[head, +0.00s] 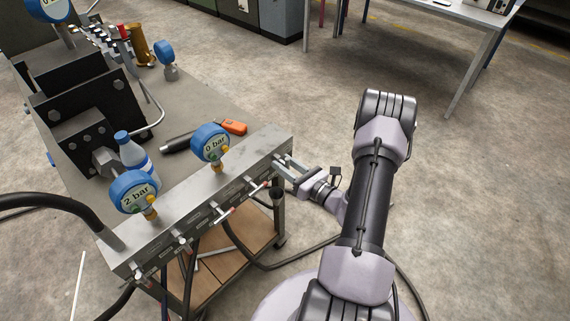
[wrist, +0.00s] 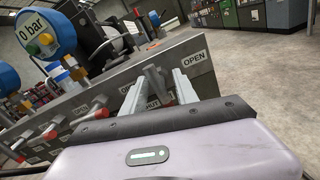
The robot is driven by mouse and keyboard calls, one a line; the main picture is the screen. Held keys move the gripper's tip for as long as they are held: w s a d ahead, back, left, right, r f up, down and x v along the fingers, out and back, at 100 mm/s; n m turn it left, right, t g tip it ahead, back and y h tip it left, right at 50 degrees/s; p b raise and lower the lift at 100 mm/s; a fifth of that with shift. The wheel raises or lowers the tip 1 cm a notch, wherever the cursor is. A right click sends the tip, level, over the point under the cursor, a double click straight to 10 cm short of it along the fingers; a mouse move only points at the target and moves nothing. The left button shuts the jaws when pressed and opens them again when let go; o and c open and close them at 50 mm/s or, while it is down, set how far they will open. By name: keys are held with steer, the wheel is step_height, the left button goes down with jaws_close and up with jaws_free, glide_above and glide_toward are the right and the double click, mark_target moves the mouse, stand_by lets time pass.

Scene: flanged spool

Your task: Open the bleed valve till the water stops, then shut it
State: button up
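A grey manifold block (head: 200,200) carries a row of valves along its front face. My gripper (head: 285,165) is at the block's right end. In the wrist view its two fingers (wrist: 158,88) are apart, one on each side of a grey valve lever (wrist: 154,78). I see gaps beside the lever and cannot tell whether a finger touches it. An OPEN label (wrist: 195,57) is right of the lever; a SHUT label (wrist: 152,104) is below, partly hidden. That this is the bleed valve is not readable. No running water is visible.
One blue gauge (head: 211,143) reads 0 bar and another (head: 134,191) reads 2 bar. Red-tipped levers (head: 222,214) stick out left of my gripper. Black hoses (head: 275,262) hang below.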

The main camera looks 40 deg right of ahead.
steer(key=s+d+p, duration=0.1)
steer(key=s+p, duration=0.2)
steer(key=s, duration=1.4)
steer(key=shift+s+d, duration=0.15)
steer(key=shift+s, duration=0.05)
steer(key=w+a+r+n+g+y, duration=0.4)
steer(key=a+r+n+g+y, duration=0.15)
steer(key=a+r+n, duration=0.2)
steer(key=w+a+r+n+g+y, duration=0.35)
steer(key=a+r+n+g, duration=0.3)
steer(key=a+n, duration=0.25)
steer(key=s+a+r+n+h, duration=0.4)
steer(key=a+r+n, duration=0.3)
steer(key=n, duration=0.1)
steer(key=s+a+r+n+h, duration=0.4)
steer(key=a+r+n, duration=0.3)
steer(key=a+n, duration=0.1)
steer(key=shift+a+r+n, duration=0.25)
steer(key=shift+r+n, duration=0.05)
steer(key=shift+n, duration=0.05)
